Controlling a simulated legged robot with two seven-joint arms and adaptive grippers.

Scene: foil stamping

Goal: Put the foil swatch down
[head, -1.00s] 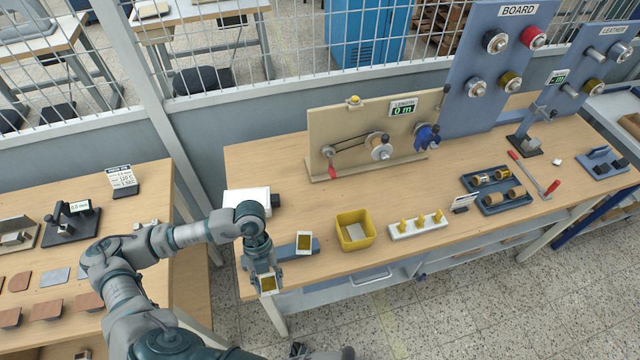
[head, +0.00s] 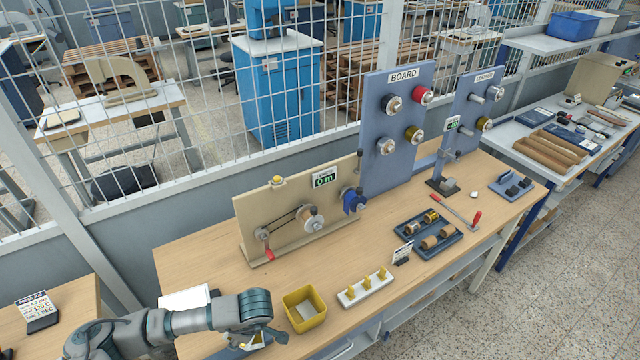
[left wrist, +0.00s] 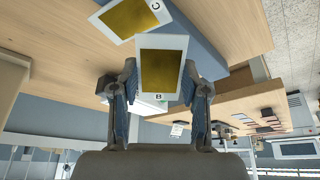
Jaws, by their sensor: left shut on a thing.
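A foil swatch marked B (left wrist: 160,68), a gold panel on a white card, is between the fingers of my left gripper (left wrist: 160,75) in the left wrist view. The gripper is shut on it. A second gold swatch, marked C (left wrist: 127,17), lies beyond it at the blue block (left wrist: 206,42) on the wooden table. In the head view my left gripper (head: 266,336) is low at the bench's front edge, left of the yellow bin. My arm partly hides the block and swatches there. My right gripper is not in view.
The yellow bin (head: 304,309) and a white rack with yellow pegs (head: 365,289) stand along the bench front. A white box (head: 187,298) is behind my arm. The winding board (head: 295,215) stands at the back. Bare wood (head: 215,255) lies between.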

